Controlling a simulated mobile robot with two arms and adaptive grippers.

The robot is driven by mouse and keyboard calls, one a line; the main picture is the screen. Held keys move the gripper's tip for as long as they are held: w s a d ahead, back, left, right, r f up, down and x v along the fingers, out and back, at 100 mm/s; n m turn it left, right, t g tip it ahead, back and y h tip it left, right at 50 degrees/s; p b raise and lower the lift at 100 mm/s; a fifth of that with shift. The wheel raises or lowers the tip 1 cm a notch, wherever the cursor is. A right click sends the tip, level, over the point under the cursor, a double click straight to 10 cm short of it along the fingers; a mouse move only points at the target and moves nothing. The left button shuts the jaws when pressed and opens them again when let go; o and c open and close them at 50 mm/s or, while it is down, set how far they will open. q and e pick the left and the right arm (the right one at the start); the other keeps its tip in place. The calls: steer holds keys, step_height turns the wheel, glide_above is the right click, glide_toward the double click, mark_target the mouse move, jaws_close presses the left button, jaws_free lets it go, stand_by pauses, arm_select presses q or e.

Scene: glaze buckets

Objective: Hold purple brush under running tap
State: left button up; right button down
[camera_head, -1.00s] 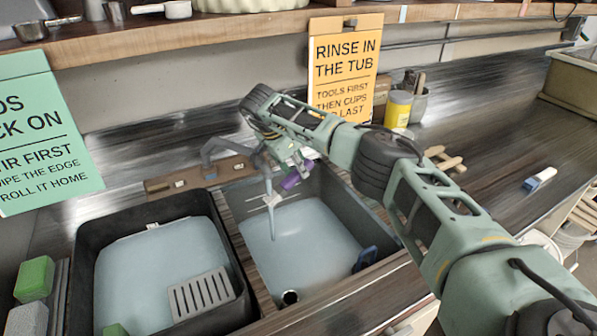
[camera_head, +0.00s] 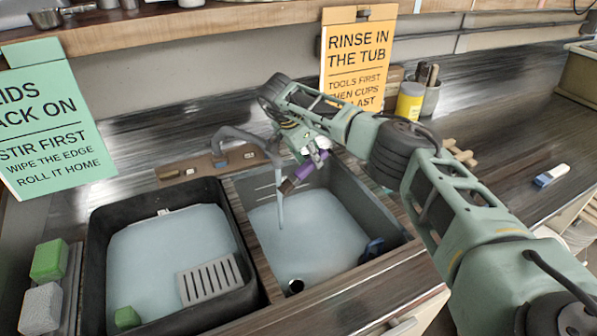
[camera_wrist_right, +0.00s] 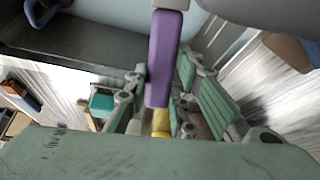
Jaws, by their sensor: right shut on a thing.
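My right gripper (camera_head: 318,150) reaches in over the sink basin and is shut on the purple brush (camera_head: 304,171). The brush also shows in the right wrist view (camera_wrist_right: 165,58), its purple handle between the fingers. In the head view the brush tilts down to the left, its dark tip meeting the water stream just under the spout. The grey tap (camera_head: 245,136) arches over the basin, and a thin stream (camera_head: 280,208) runs from it into the right basin (camera_head: 385,215), which holds pale water. My left gripper is not in view.
A black tub (camera_head: 97,270) of pale water with a grey slotted plate (camera_head: 208,279) stands left of the basin. Green (camera_head: 48,260) and grey (camera_head: 40,307) sponges lie farther left. An orange sign (camera_head: 358,60) and yellow jar (camera_head: 410,101) stand behind. Counter at right is mostly clear.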

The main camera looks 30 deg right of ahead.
steer(key=shift+s+a+r+p, duration=0.1)
steer(key=shift+s+p, duration=0.1)
steer(key=shift+p, duration=0.2)
steer(key=s+a+p, duration=0.2)
steer(key=s+p, duration=0.3)
steer(key=s, duration=0.2)
steer(key=shift+a+p, duration=0.2)
steer(key=shift+p, duration=0.2)
steer(key=shift+s, duration=0.1)
stand_by(0.8)
steer(key=s+a+r+p, duration=0.1)
steer(key=s+r+p, duration=0.2)
steer(key=s+p, duration=0.1)
steer(key=shift+s+a+r+p, duration=0.25)
steer(key=shift+s+r+p, duration=0.15)
steer(key=shift+p, duration=0.25)
